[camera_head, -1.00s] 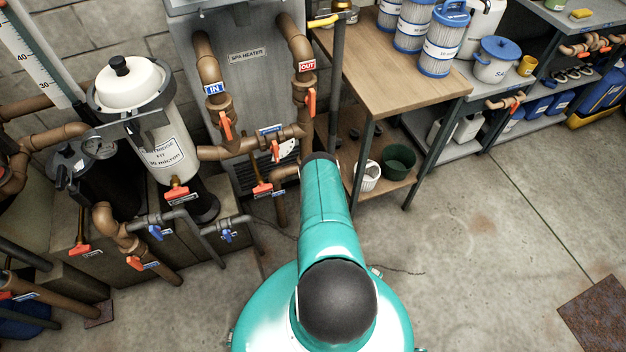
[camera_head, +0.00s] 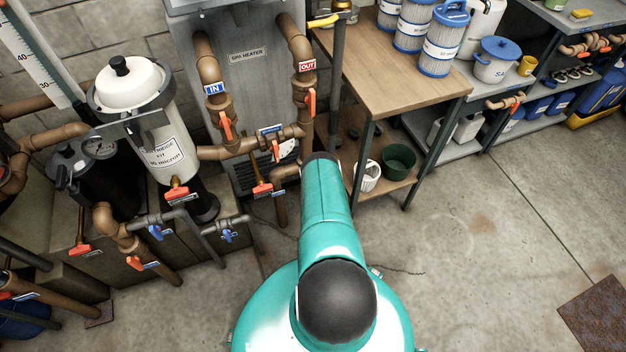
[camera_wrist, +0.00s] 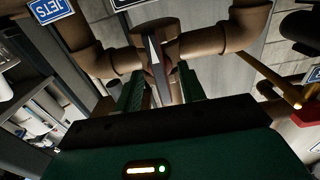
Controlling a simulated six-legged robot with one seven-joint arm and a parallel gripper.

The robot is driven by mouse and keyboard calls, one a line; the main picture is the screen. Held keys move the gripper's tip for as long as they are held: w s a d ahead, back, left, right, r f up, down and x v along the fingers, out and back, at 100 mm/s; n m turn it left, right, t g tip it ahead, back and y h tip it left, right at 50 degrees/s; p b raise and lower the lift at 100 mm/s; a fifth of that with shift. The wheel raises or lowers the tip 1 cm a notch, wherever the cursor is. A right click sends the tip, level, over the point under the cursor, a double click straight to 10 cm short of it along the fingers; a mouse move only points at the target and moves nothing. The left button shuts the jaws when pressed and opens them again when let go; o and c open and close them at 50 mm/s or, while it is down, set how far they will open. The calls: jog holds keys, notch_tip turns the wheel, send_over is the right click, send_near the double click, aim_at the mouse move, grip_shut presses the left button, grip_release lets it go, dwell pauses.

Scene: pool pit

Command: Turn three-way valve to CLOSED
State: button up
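In the wrist view a brown pipe valve (camera_wrist: 160,34) sits between two pipe elbows, with a pointed grey lever (camera_wrist: 155,62) on it. My gripper (camera_wrist: 161,84) has its two green fingers spread apart, one on each side of the lever. A gap seems to show between the lever and each finger; contact is not clear. In the head view my teal arm hides the gripper and this valve. Which position the lever marks is not readable.
The grey spa heater (camera_head: 248,75) with brown pipes and red-handled valves (camera_head: 226,125) stands ahead of me. A white filter canister (camera_head: 135,95) is at left. A wooden workbench (camera_head: 385,70) is at right. Bare concrete floor (camera_head: 480,230) lies open on the right.

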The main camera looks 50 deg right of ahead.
jog(key=v, duration=0.6)
jog(key=shift+s+a, duration=0.15)
jog(key=shift+s, duration=0.15)
jog(key=shift+r, duration=0.1)
dwell(1.2)
